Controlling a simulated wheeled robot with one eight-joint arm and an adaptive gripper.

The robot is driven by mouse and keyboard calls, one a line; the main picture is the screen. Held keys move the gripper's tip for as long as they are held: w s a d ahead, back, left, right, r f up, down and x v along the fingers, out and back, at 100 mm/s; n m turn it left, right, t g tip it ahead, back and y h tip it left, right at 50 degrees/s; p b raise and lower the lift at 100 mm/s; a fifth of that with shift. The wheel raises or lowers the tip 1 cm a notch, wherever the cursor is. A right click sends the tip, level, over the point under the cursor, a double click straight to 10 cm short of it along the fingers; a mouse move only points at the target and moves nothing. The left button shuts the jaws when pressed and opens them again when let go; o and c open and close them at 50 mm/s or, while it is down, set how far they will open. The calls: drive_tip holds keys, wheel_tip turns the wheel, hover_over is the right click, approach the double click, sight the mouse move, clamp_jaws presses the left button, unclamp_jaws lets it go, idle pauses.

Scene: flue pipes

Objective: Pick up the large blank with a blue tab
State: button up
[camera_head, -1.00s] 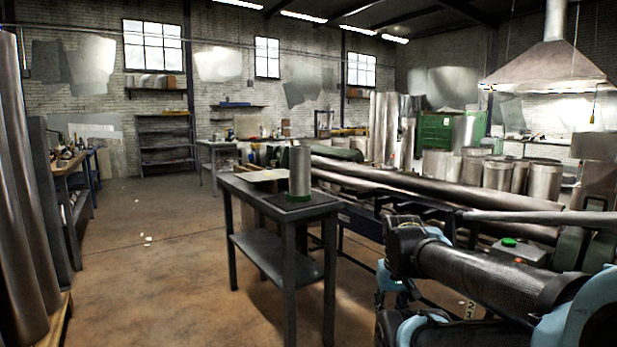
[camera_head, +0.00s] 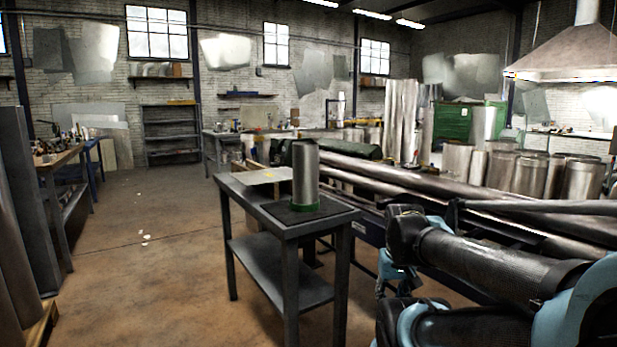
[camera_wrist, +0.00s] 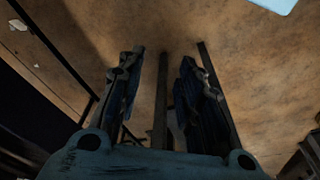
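I cannot make out a blank with a blue tab in either view. A flat pale sheet with a small yellow mark (camera_head: 264,176) lies at the back of the small dark table (camera_head: 283,228). My gripper (camera_wrist: 163,70) shows in the wrist view with its two fingers wide apart and nothing between them. Bare brown floor and a dark bar show beyond the fingers. A pale bluish corner of something (camera_wrist: 274,5) shows at the top right of the wrist view, too cut off to name.
An upright metal cylinder with a green base ring (camera_head: 305,175) stands on the small table. Long pipes (camera_head: 400,180) lie to its right. Tall dark pipes (camera_head: 15,270) and a workbench (camera_head: 55,165) stand at left. Open floor (camera_head: 150,230) lies between.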

drive_tip(key=shift+w+a, duration=0.2)
drive_tip(key=shift+w, duration=0.25)
drive_tip(key=o, duration=0.4)
drive_tip(key=shift+s+r, duration=0.1)
drive_tip(key=shift+r, duration=0.05)
drive_tip(key=o, duration=1.2)
drive_tip(key=w+a+r+n, duration=0.1)
drive_tip(key=w+r, duration=0.2)
drive_tip(key=r, duration=0.2)
drive_tip(key=shift+a+r, duration=0.15)
drive_tip(key=shift+r, duration=0.25)
wheel_tip(320, 180, up, 40)
drive_tip(key=n+y, duration=0.4)
drive_tip(key=n, duration=0.6)
hover_over(302, 157)
drive_tip(key=w+d, duration=0.2)
drive_tip(key=d, duration=0.3)
drive_tip(key=x, duration=1.7)
drive_tip(key=shift+w+d, duration=0.25)
drive_tip(key=shift+w, duration=0.05)
